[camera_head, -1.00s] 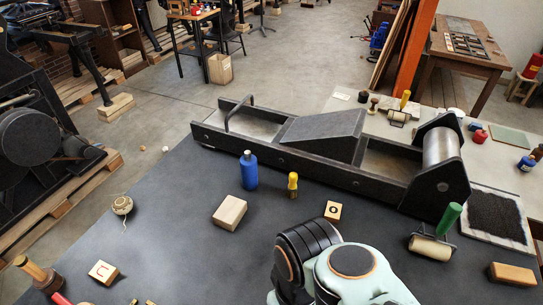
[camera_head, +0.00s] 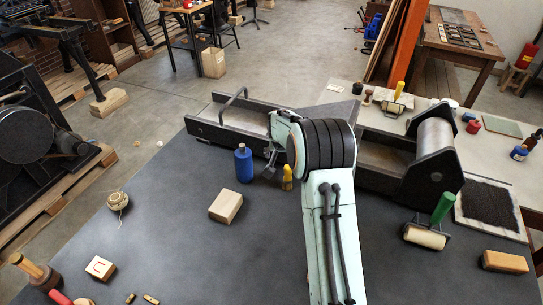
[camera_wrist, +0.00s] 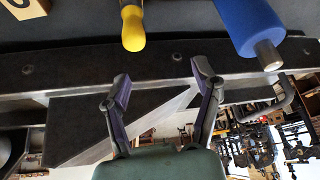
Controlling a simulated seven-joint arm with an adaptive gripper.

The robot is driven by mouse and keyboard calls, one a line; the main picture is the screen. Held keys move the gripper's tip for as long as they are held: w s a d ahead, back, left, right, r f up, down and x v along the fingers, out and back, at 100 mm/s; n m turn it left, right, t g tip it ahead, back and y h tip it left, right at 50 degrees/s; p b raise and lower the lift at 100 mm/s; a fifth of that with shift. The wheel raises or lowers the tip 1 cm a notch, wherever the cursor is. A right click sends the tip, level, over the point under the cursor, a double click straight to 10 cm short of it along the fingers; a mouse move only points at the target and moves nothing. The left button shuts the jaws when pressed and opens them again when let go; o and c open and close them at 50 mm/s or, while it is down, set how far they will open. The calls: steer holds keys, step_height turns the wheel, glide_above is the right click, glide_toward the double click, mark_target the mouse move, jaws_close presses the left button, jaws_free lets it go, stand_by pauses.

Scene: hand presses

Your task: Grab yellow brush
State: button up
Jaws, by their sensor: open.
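The yellow brush (camera_head: 287,178) stands upright on the dark table, just right of the blue bottle. In the wrist view its yellow rounded end (camera_wrist: 132,35) shows at the top, left of centre. My gripper (camera_head: 270,168) is beside the brush and between it and the bottle in the head view, partly hidden by my wrist. In the wrist view my gripper (camera_wrist: 162,76) has its two fingers spread with nothing between them. The brush lies beyond the fingertips, nearer the left finger, apart from both.
The blue bottle (camera_head: 243,165) stands close by; it also shows in the wrist view (camera_wrist: 248,22). The long dark press bed (camera_head: 215,132) runs behind. A wooden block (camera_head: 226,206) lies in front. A green-handled roller (camera_head: 427,235) sits at right.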

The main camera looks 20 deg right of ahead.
mark_target(288, 177)
steer(key=shift+g, duration=0.5)
steer(key=f, duration=0.2)
steer(key=s+d+f, duration=0.1)
steer(key=s+f, duration=0.1)
steer(key=f, duration=0.1)
steer(key=shift+d+f, duration=0.15)
steer(key=shift+f, duration=0.2)
steer(key=x, duration=0.6)
steer(key=shift+d+f, duration=0.15)
steer(key=shift+f, duration=0.1)
jaws_close()
